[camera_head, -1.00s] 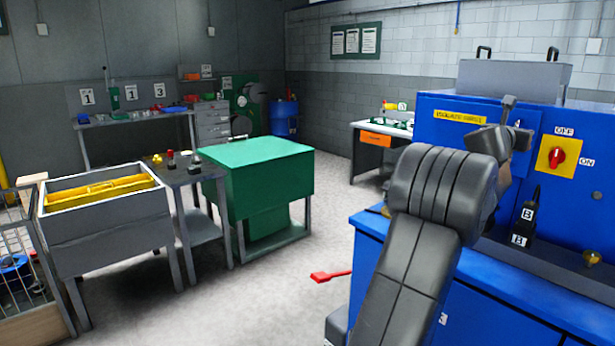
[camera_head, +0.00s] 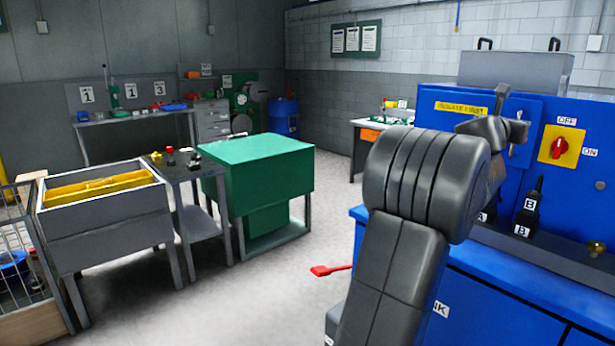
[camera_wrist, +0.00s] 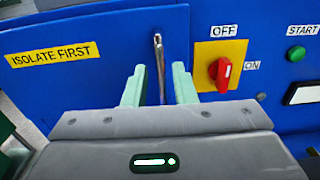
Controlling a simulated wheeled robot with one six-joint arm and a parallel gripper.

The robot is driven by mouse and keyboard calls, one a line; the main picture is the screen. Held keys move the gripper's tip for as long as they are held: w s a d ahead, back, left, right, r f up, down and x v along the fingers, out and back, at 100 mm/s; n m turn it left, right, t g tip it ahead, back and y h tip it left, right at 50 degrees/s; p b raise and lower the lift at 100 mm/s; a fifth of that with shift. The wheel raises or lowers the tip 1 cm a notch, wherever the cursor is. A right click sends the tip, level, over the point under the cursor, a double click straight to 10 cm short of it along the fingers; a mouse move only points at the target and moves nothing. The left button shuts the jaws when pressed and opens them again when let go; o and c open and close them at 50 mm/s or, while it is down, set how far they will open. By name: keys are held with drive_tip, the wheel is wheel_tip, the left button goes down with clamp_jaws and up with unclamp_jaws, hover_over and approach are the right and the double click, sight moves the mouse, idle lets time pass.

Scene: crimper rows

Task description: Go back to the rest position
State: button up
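My gripper (camera_wrist: 158,88) shows in the wrist view with its two pale green fingers apart and nothing held between them. It faces the blue panel (camera_wrist: 100,80), and a metal door handle (camera_wrist: 160,60) shows beyond the gap between the fingers. I cannot tell how far the fingertips are from the handle. In the head view, my arm rises at the right in front of the blue bench (camera_head: 500,315). My gripper end (camera_head: 492,120) is near the panel door (camera_head: 432,92), which my arm partly covers.
A red switch (camera_head: 559,148) on a yellow plate is right of the handle. Black devices (camera_head: 528,212) marked B stand on the bench below. A red pedal-like piece (camera_head: 330,270) sticks out low. A green cabinet (camera_head: 258,170) stands left, with clear floor (camera_head: 285,300) between.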

drive_tip(key=b+v, duration=0.2)
drive_tip(key=v, duration=0.6)
drive_tip(key=p+x, duration=0.5)
drive_tip(key=x, duration=0.8)
drive_tip(key=shift+w+d+r, duration=0.1)
drive_tip(key=shift+d, duration=0.1)
drive_tip(key=s+a+m+g+h+p, duration=0.1)
drive_tip(key=s+a+m+g+p, duration=0.1)
drive_tip(key=a, duration=0.8)
drive_tip(key=s+a+m+g+h+p, duration=0.2)
drive_tip(key=a+p, duration=0.4)
drive_tip(key=a, duration=0.5)
drive_tip(key=shift+s+g, duration=0.8)
drive_tip(key=shift+s, duration=0.55)
